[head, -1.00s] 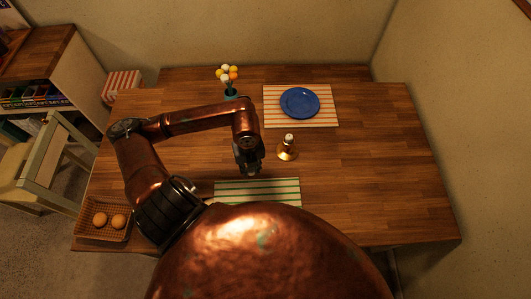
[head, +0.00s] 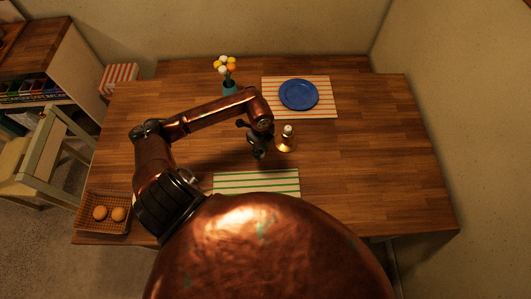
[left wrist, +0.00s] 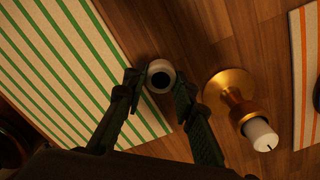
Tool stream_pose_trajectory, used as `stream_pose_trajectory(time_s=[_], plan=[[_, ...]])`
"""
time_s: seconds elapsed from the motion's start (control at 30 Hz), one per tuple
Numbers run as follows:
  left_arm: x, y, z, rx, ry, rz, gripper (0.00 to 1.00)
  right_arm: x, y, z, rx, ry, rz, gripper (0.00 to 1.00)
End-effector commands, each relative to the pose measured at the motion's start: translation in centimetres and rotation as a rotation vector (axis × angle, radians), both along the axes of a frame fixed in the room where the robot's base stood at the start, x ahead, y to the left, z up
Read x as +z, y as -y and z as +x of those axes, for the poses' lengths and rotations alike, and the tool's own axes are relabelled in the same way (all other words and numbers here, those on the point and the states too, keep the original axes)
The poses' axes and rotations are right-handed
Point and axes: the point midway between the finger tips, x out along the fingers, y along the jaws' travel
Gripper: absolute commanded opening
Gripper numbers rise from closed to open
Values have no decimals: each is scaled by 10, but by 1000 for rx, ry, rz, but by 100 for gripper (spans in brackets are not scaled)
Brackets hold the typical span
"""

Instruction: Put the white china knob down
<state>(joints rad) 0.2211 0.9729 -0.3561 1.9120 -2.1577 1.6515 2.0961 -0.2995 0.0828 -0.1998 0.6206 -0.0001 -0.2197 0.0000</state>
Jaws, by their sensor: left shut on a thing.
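The white china knob (left wrist: 160,72) shows in the left wrist view as a small round white piece with a dark hole, between the fingertips. My left gripper (left wrist: 157,86) is shut on it, over bare wood between the green-striped mat and the brass candlestick. In the head view my left gripper (head: 258,152) is just left of the candlestick, above the table (head: 370,150). I cannot make out the knob there. How far it is above the wood is hard to tell. My right gripper is not in view.
The brass candlestick (head: 285,147) with a white candle (left wrist: 260,134) stands close beside the gripper. A green-striped mat (head: 257,182) lies in front. A blue plate (head: 299,95) on an orange-striped mat (head: 328,108) and a flower vase (head: 229,87) are behind. The table's right side is clear.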

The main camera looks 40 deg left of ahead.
Motion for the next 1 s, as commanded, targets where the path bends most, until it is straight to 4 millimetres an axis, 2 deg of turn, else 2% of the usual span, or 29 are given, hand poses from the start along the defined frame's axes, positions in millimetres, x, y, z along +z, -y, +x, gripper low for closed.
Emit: stream_pose_trajectory(time_s=[0.1, 0.2, 0.37, 0.6, 0.97, 1.0], plan=[[-16, 0, 15, 1, 1, -1, 0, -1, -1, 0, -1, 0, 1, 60], [-23, 0, 21, 1, 2, 0, 0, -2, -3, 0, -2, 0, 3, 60], [-30, 0, 27, -1, 2, 0, 0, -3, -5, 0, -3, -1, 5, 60], [-60, 0, 27, 0, 1, 0, 0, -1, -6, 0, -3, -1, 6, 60], [-65, 0, 27, -1, 2, 1, 0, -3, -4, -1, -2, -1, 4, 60], [-65, 0, 27, -1, 2, 1, 26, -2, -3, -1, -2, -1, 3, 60]])
